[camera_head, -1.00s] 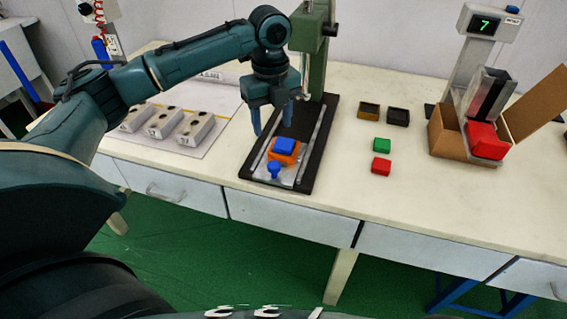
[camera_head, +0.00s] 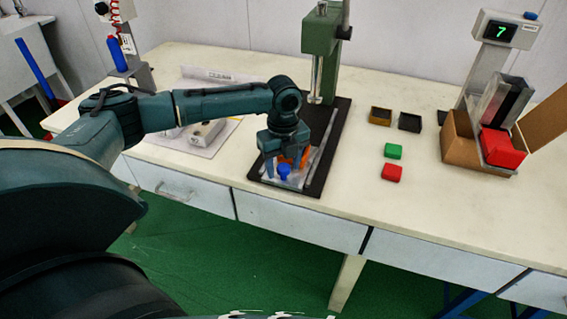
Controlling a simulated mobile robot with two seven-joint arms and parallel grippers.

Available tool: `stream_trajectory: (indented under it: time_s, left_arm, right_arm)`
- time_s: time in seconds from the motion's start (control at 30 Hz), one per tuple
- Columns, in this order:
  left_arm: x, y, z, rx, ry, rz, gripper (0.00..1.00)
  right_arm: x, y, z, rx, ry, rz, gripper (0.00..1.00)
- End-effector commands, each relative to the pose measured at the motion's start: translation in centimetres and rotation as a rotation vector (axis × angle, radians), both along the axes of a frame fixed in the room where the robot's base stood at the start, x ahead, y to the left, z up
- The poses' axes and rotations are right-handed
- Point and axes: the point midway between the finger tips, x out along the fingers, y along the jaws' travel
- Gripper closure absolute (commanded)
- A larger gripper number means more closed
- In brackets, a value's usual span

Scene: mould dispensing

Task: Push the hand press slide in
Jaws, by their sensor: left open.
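The green hand press (camera_head: 321,40) stands on a black base (camera_head: 322,122) on the table. Its slide (camera_head: 272,180) is pulled out toward the front edge of the base, with a blue knob (camera_head: 284,171) at its near end. An orange mould part (camera_head: 305,157) sits on the slide, mostly hidden by my gripper. My left gripper (camera_head: 285,170) is open and low over the slide, its fingers pointing down around the knob. I cannot tell whether the fingers touch the knob. My right gripper is not in view.
Grey moulds (camera_head: 206,132) lie on a white sheet at left, partly behind my arm. Small green (camera_head: 393,151) and red (camera_head: 392,172) blocks and two open boxes (camera_head: 380,117) are right of the press. A dispenser with a cardboard box (camera_head: 455,143) stands further right.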

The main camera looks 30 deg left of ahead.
Motion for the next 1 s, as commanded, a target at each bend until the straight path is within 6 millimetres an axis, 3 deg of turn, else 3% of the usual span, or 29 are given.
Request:
stream_trajectory:
  time_s: [0.1, 0.7, 1.0]
  left_arm:
    - [0.00, -0.01, 0.01, 0.000, 0.000, 0.000, 0.49]
    - [-0.01, 0.00, 0.05, 0.001, 0.001, 0.000, 0.98]
    - [0.11, 0.04, 0.12, 0.001, 0.001, 0.001, 1.00]
  right_arm:
    - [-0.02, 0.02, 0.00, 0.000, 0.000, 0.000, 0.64]
    - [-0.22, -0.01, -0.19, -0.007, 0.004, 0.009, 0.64]
    - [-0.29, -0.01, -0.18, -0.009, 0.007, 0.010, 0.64]
